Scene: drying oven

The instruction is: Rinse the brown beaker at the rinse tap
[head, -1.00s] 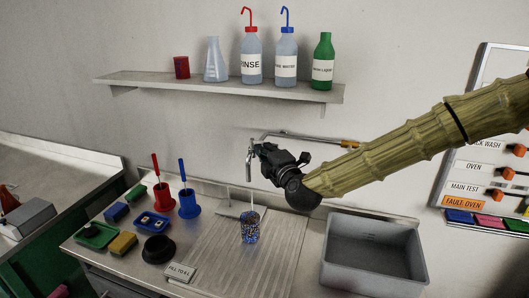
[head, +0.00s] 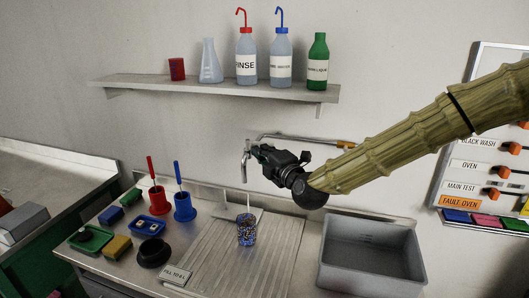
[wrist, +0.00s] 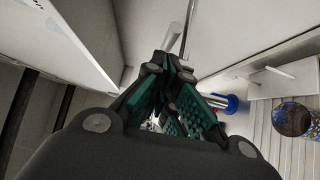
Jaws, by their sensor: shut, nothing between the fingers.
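A speckled blue-and-brown beaker (head: 247,231) stands upright on the ribbed drainer below the rinse tap (head: 244,167). It also shows from above in the wrist view (wrist: 292,119). No plain brown beaker is in view. A thin pale line shows between the spout and the beaker; I cannot tell if it is water or a rod. My gripper (head: 259,153) is beside the top of the tap, above and apart from the beaker. Its green-padded fingers (wrist: 172,65) are shut and empty, close to the tap in the wrist view. Whether they touch it is unclear.
A grey basin (head: 370,255) is sunk at right. A red pot (head: 157,202) and a blue pot (head: 184,209) with brushes, a black round item (head: 154,253) and several sponges and trays stand left. A "FILL TO" plate (head: 175,276) lies in front. Bottles stand on the shelf (head: 215,91) above.

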